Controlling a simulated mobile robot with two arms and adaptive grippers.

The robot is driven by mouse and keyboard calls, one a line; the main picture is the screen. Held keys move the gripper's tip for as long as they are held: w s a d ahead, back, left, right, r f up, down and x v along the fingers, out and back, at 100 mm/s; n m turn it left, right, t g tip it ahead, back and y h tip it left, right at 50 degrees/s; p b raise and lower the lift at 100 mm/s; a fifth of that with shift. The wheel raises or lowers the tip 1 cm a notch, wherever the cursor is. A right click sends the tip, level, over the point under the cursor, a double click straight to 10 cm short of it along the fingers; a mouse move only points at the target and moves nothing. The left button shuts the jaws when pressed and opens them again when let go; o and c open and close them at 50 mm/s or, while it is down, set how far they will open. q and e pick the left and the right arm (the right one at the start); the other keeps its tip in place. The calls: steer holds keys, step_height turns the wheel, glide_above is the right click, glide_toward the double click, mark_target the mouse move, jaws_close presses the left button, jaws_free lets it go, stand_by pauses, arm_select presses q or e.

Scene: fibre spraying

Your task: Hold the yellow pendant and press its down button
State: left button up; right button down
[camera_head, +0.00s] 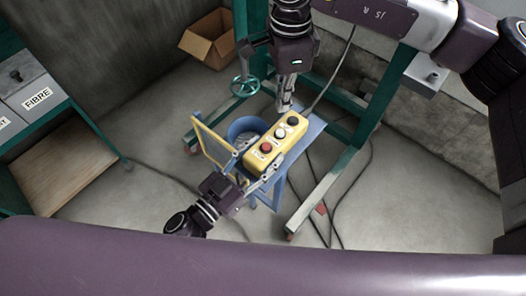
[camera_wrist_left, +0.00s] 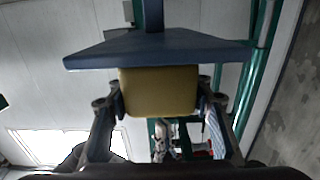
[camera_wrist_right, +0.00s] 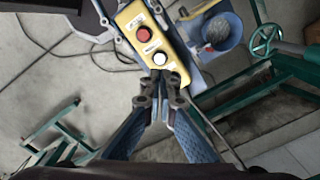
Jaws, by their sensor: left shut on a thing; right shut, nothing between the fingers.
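The yellow pendant (camera_head: 262,161) lies tilted across the head view, with a red button (camera_head: 266,147), a white button (camera_head: 281,133) and a black button (camera_head: 292,121) in a row. My left gripper (camera_head: 257,172) is shut on its lower end; in the left wrist view the pendant (camera_wrist_left: 158,92) sits between both fingers. My right gripper (camera_head: 285,106) is shut and empty, its tips close to the black-button end. In the right wrist view its fingertips (camera_wrist_right: 172,82) cover the black button, while the white button (camera_wrist_right: 160,58) shows just beyond them. Contact cannot be told.
A blue stand (camera_head: 313,130) is beside and below the pendant, with a blue bucket (camera_head: 240,127) and a yellow frame (camera_head: 211,143) near it. A cardboard box (camera_head: 209,40) sits at the back. Cables cross the floor.

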mark_target(283, 134)
stand_by(0.7)
steer(key=s+a+f+n+y, duration=0.1)
steer(key=s+a+y, duration=0.2)
steer(key=a+y, duration=0.1)
steer(key=shift+w+d+r+t+y, duration=0.3)
steer(key=shift+w+d+t+y, duration=0.15)
steer(key=shift+d+t+y, duration=0.3)
steer(key=shift+w+d+r+t+y, duration=0.4)
steer(key=shift+d+t+y, duration=0.1)
steer(key=shift+d+y, duration=0.25)
steer(key=shift+w+d+r+t+y, duration=0.25)
steer(key=shift+w+d+t+y, duration=0.2)
steer(key=shift+d+t+y, duration=0.35)
steer(key=shift+f, duration=4.45)
steer(key=shift+f, duration=0.4)
